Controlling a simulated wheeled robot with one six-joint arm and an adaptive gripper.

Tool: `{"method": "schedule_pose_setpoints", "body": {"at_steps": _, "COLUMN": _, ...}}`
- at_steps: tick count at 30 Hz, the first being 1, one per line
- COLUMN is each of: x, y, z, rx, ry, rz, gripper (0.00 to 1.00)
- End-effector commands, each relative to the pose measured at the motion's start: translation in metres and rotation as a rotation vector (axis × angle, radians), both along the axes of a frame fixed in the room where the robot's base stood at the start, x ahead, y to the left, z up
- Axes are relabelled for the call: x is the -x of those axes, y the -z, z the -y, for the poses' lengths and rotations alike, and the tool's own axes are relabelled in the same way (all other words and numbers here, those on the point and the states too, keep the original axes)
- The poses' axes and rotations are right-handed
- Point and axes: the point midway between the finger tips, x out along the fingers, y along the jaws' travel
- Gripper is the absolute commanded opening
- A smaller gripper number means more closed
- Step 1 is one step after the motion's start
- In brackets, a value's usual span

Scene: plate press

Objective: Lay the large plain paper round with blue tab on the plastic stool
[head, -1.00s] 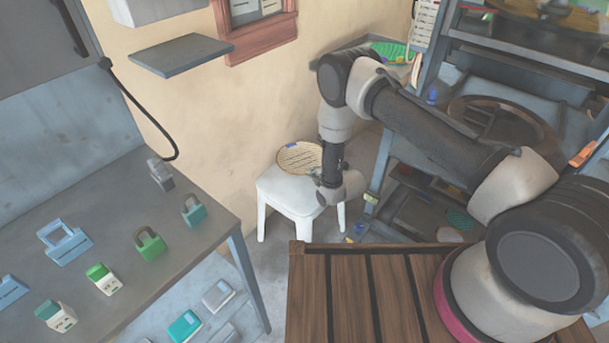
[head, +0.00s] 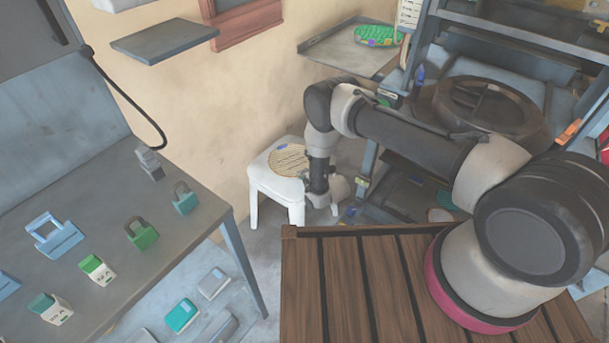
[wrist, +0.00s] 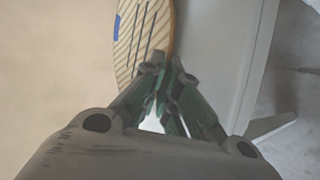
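A large tan paper round (head: 287,160) with dark slanted lines and a blue tab at its edge is over the seat of the white plastic stool (head: 262,172), low and roughly flat. I cannot tell if it rests fully on the seat. In the wrist view the lined round (wrist: 140,32) shows its blue tab at the left, with the pale stool seat (wrist: 215,55) beyond its edge. My gripper (head: 308,178) points down at the round's right edge. In the wrist view the green fingers (wrist: 160,68) come together on the round's near rim.
A grey bench (head: 95,215) with several padlocks and small boxes stands at left. A wooden slatted table (head: 345,285) is in front. A metal rack (head: 365,195) stands right of the stool. A tray (head: 335,48) with a green item is behind.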

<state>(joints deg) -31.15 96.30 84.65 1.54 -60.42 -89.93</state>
Motion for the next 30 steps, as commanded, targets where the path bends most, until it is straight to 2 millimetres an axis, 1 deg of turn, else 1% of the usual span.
{"method": "schedule_pose_setpoints", "body": {"at_steps": 2, "x": 0.000, "y": 0.002, "z": 0.000, "rx": 0.000, "ry": 0.000, "rz": 0.000, "gripper": 0.00}}
{"method": "schedule_pose_setpoints", "body": {"at_steps": 3, "x": 0.000, "y": 0.002, "z": 0.000, "rx": 0.000, "ry": 0.000, "rz": -0.001, "gripper": 0.08}}
{"method": "schedule_pose_setpoints", "body": {"at_steps": 4, "x": 0.000, "y": 0.002, "z": 0.000, "rx": 0.000, "ry": 0.000, "rz": -0.001, "gripper": 0.14}}
{"method": "schedule_pose_setpoints", "body": {"at_steps": 16, "x": 0.000, "y": 0.002, "z": 0.000, "rx": 0.000, "ry": 0.000, "rz": -0.001, "gripper": 0.14}}
{"method": "schedule_pose_setpoints", "body": {"at_steps": 19, "x": 0.002, "y": -0.001, "z": 0.001, "rx": 0.001, "ry": 0.000, "rz": -0.002, "gripper": 0.14}}
{"method": "schedule_pose_setpoints", "body": {"at_steps": 23, "x": 0.015, "y": -0.010, "z": 0.009, "rx": 0.001, "ry": 0.000, "rz": -0.003, "gripper": 0.14}}
{"method": "schedule_pose_setpoints", "body": {"at_steps": 30, "x": 0.056, "y": -0.038, "z": 0.032, "rx": 0.001, "ry": 0.000, "rz": -0.003, "gripper": 0.14}}
